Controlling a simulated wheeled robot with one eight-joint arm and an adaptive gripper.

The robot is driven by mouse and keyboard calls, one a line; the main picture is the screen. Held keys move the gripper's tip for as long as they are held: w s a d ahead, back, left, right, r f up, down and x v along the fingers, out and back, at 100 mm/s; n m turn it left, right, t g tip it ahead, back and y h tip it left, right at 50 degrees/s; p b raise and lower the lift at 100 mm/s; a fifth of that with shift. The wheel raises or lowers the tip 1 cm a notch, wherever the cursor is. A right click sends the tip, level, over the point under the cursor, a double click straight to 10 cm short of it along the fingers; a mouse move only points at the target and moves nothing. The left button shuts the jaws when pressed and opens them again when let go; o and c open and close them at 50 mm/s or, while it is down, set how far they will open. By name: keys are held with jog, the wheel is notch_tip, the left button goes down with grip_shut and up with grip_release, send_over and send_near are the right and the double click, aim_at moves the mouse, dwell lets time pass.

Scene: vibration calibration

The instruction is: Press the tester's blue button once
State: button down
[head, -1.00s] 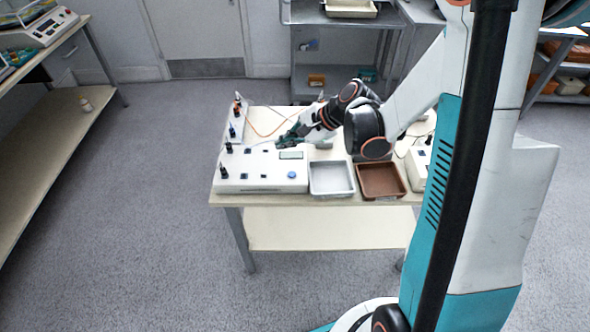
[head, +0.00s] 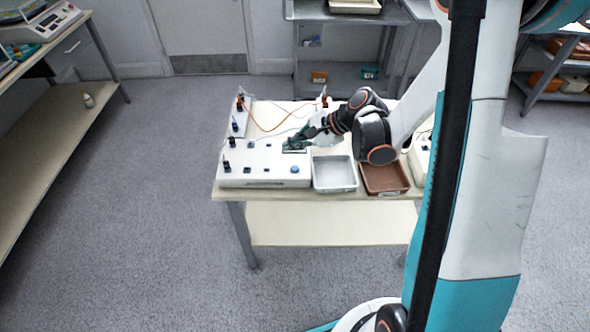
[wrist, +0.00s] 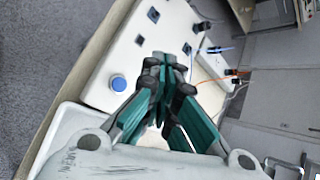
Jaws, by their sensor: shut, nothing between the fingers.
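The tester is a white box (head: 235,172) at the front left of the table, with several dark sockets and posts on its top. Its round blue button (head: 295,169) is near the front right corner. In the wrist view the blue button (wrist: 118,83) lies left of my gripper, uncovered. My gripper (head: 290,148) is over the tester's back right part, behind the button and apart from it. In the wrist view my gripper's (wrist: 166,62) teal fingers are together and empty. The fingers hide part of the tester's display in the head view.
A grey tray (head: 334,186) and a brown tray (head: 386,190) stand right of the tester. Orange and pale cables (head: 268,128) cross the table (head: 258,198) behind it. Another white device (head: 420,160) is partly hidden by my arm.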

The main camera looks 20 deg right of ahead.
aim_at(295, 170)
jog(key=shift+f+b, duration=2.35)
jog(key=shift+f, duration=1.2)
jog(key=shift+f+b, duration=0.4)
jog(key=shift+b, duration=0.1)
jog(key=shift+f, duration=0.35)
jog(key=shift+r, duration=0.1)
jog(key=shift+r+p, duration=0.45)
jog(key=shift+r, duration=0.3)
jog(key=shift+r+p, duration=1.65)
jog(key=shift+r, duration=0.85)
